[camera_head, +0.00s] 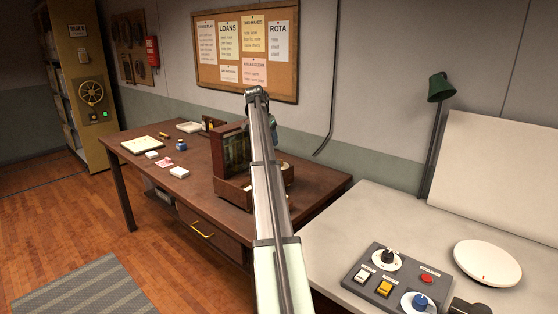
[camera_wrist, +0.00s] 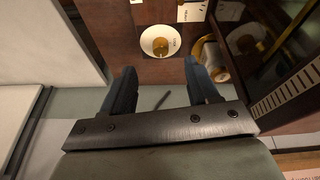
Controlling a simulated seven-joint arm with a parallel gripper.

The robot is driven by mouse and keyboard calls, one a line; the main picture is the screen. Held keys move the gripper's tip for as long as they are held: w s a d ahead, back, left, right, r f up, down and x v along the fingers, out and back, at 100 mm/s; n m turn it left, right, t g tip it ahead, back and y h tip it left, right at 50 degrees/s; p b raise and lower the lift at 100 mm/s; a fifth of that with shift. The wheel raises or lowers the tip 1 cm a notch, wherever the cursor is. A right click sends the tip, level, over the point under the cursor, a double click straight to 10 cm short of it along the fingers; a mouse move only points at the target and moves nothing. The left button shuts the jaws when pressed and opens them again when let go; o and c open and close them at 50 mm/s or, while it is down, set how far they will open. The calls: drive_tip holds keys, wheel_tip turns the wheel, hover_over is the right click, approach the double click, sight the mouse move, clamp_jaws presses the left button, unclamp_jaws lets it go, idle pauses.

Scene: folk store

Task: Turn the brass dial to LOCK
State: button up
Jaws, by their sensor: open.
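The brass dial (camera_wrist: 160,46) shows in the wrist view, on a round white plate (camera_wrist: 147,36) set on a reddish-brown wooden face. Small dark lettering beside the knob is too small to read surely. My gripper (camera_wrist: 158,72) is open, its two dark blue fingers pointing toward the dial, one to each side of it in the picture. The dial shows between and beyond the fingertips, with nothing held. In the head view, my arm reaches over the desk to a wooden unit (camera_head: 232,150); the dial is hidden there.
Beside the dial, a pale roll with a brass ring (camera_wrist: 214,58) and a dark open case (camera_wrist: 285,85) stand close on the right. The brown desk (camera_head: 150,180) bears cards and small items. A control panel (camera_head: 390,285) sits on the right counter.

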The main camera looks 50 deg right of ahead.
sight(280, 160)
drive_tip(key=d+f+m, duration=0.1)
drive_tip(key=d+f, duration=0.1)
drive_tip(key=f, duration=0.2)
drive_tip(key=d+f+m, duration=0.1)
drive_tip(key=d+f, duration=0.2)
drive_tip(key=d+f+m, duration=0.1)
drive_tip(key=d+f, duration=0.1)
drive_tip(key=f, duration=0.2)
drive_tip(key=shift+d+f+m+h, duration=0.15)
drive_tip(key=shift+f+m+h, duration=0.2)
drive_tip(key=shift+m+h, duration=0.05)
drive_tip(key=c, duration=1)
